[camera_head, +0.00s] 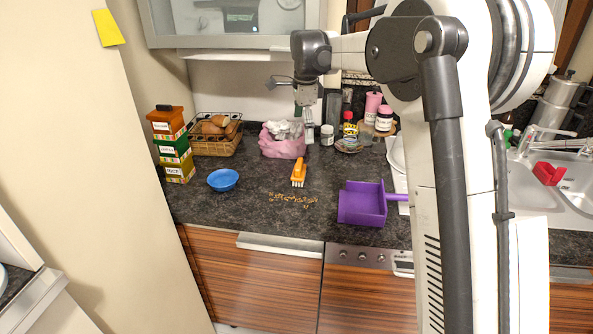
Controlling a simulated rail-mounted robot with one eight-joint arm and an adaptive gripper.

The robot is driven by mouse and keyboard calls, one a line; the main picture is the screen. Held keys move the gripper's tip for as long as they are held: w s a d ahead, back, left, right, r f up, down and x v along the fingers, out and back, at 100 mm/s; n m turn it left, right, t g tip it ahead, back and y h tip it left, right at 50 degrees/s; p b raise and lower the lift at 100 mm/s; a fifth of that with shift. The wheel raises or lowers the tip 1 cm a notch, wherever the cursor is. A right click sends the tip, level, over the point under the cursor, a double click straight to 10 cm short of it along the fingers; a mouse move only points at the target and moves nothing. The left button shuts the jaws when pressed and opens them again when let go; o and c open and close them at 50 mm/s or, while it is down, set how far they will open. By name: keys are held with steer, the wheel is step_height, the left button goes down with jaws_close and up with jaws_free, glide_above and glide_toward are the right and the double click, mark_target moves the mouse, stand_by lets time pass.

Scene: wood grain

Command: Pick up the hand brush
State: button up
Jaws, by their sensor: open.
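The hand brush (299,171) is small and orange, with a paler end toward the front. It lies on the dark countertop near the middle. My gripper (309,137) hangs from the arm above the back of the counter, beyond the brush in the picture and apart from it. It is small in view; it is open, and I see nothing held in it. No part of the brush looks hidden.
A purple dustpan (362,203) lies right of the brush, and brown crumbs (292,199) lie in front. A blue bowl (223,180), a pink bag-like container (283,148), a basket (216,148) and stacked boxes (173,150) stand left. Jars (327,135) and bottles stand behind.

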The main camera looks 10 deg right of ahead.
mark_target(298, 163)
steer(key=w+f+m, duration=0.2)
steer(key=w+f, duration=0.1)
steer(key=f, duration=0.1)
steer(key=w+f+m+g, duration=0.1)
steer(key=w+f+m, duration=0.1)
steer(key=w+f, duration=0.2)
steer(key=shift+w, duration=0.25)
step_height(298, 163, down, 9)
steer(key=shift+r+p, duration=0.1)
steer(key=shift+p, duration=0.3)
steer(key=shift+w+d+f+p, duration=0.1)
steer(key=shift+d+f+p, duration=0.1)
steer(key=shift+f, duration=1.15)
steer(key=shift+w+d+f+p, duration=0.1)
steer(key=shift+f+p, duration=0.1)
steer(key=shift+f, duration=1.1)
steer(key=c, duration=1.2)
